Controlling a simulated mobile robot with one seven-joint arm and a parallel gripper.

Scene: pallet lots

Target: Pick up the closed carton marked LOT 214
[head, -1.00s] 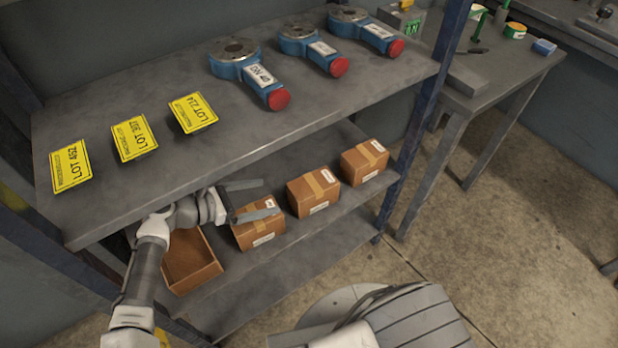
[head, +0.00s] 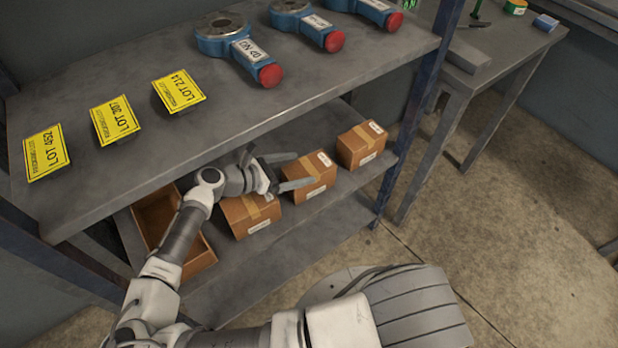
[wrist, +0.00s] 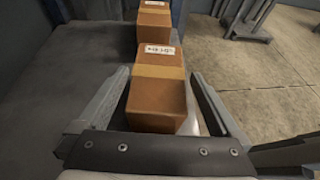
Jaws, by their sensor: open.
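Three closed brown cartons stand in a row on the lower shelf: a left one (head: 250,215), a middle one (head: 318,177) and a far right one (head: 361,146). My gripper (head: 295,170) is open and empty, its fingers pointing at the middle carton. In the wrist view, my gripper (wrist: 160,105) has one finger on each side of the middle carton (wrist: 158,87), whose near part lies between them. I cannot tell whether they touch. The far carton (wrist: 154,26) stands beyond it. White labels show on the cartons, but their print is too small to read surely.
An open, empty-looking carton (head: 205,259) sits left of the row, partly behind my arm. The upper shelf (head: 120,185) overhangs, holding yellow signs for LOT 452, LOT 307 and LOT 214 (head: 179,91) and several blue parts (head: 240,48). A shelf post (head: 412,115) stands at right.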

